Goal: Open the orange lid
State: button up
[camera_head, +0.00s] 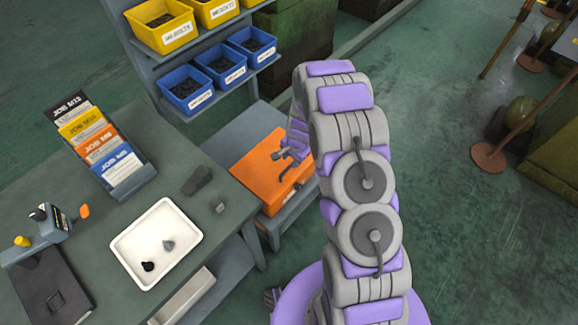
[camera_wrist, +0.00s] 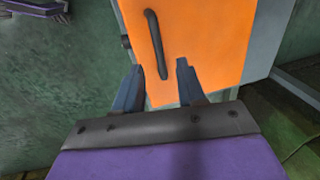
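The orange lid (camera_head: 268,172) lies flat on a low grey bench, beside the green worktable and partly behind my arm. In the wrist view the orange lid (camera_wrist: 208,40) fills the upper middle, with a dark bar handle (camera_wrist: 156,44) running along it. My gripper (camera_head: 290,155) is over the lid in the head view. In the wrist view my gripper (camera_wrist: 158,72) has its two fingers apart, one on each side of the handle's lower end. I cannot tell whether either finger touches the handle or lid.
The worktable (camera_head: 200,240) at left holds a white tray (camera_head: 125,245) with small dark pieces, and a rack of job cards (camera_head: 95,135). Shelves above the bench hold yellow bins (camera_head: 165,30) and blue bins (camera_head: 190,92). Open green floor (camera_head: 470,250) lies to the right.

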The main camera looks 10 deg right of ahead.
aim_at(289, 167)
jog(key=f, duration=0.5)
jog(key=shift+w+b, duration=0.4)
jog(key=shift+a+f, duration=0.15)
jog(key=shift+f, duration=0.1)
jog(key=shift+w, duration=0.1)
grip_shut()
